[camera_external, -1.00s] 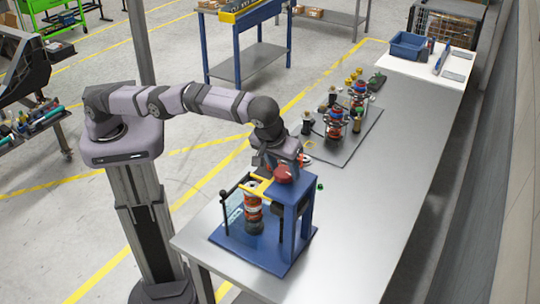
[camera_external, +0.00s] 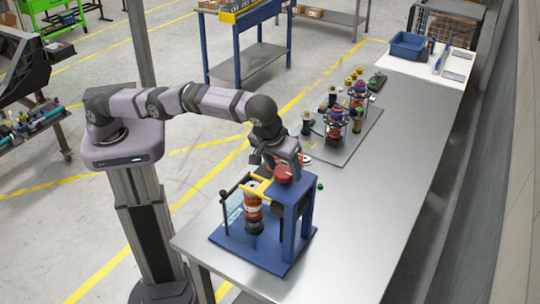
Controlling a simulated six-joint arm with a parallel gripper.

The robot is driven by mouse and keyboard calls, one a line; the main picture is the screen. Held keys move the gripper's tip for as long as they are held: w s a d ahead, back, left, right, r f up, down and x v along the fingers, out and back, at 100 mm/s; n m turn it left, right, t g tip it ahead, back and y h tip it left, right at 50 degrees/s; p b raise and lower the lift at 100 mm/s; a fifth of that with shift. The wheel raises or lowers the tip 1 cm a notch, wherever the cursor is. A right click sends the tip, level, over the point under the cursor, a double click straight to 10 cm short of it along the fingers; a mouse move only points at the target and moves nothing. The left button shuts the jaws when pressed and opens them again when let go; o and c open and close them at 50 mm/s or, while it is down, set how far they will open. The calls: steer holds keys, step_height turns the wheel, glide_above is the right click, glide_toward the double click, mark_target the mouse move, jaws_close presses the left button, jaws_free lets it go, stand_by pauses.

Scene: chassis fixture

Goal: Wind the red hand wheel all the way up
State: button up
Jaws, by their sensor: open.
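The red hand wheel (camera_external: 284,174) sits on top of the blue fixture frame (camera_external: 290,200), which stands on a blue base plate at the near end of the bench. My gripper (camera_external: 281,166) points down right at the wheel, its fingers open. Whether the fingers touch the wheel is too small to tell. Under the yellow bar (camera_external: 256,186) of the fixture stands an orange-red and dark cylindrical stack (camera_external: 253,208). The wheel's far side is partly hidden by my gripper.
Behind the fixture, a grey plate (camera_external: 347,150) carries several small red, blue and black assemblies. A small green part (camera_external: 320,187) lies right of the fixture. A blue bin (camera_external: 408,46) stands at the bench's far end. The bench's right side is clear.

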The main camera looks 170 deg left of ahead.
steer(key=shift+f+m+t+y+b, duration=0.35)
steer(key=shift+m+b, duration=0.75)
steer(key=shift+b, duration=1.5)
steer(key=shift+r+m+t+b, duration=0.1)
steer(key=shift+m+t+b, duration=0.15)
steer(key=shift+m+b, duration=0.45)
steer(key=shift+r, duration=0.2)
steer(key=shift+m+b, duration=0.3)
steer(key=shift+b, duration=0.15)
steer(key=shift+f+m+b, duration=0.15)
steer(key=shift+m+b, duration=0.15)
steer(key=shift+b, duration=0.2)
steer(key=shift+r+m+t+y+b, duration=0.25)
steer(key=shift+m+t+b, duration=0.25)
steer(key=shift+m, duration=0.2)
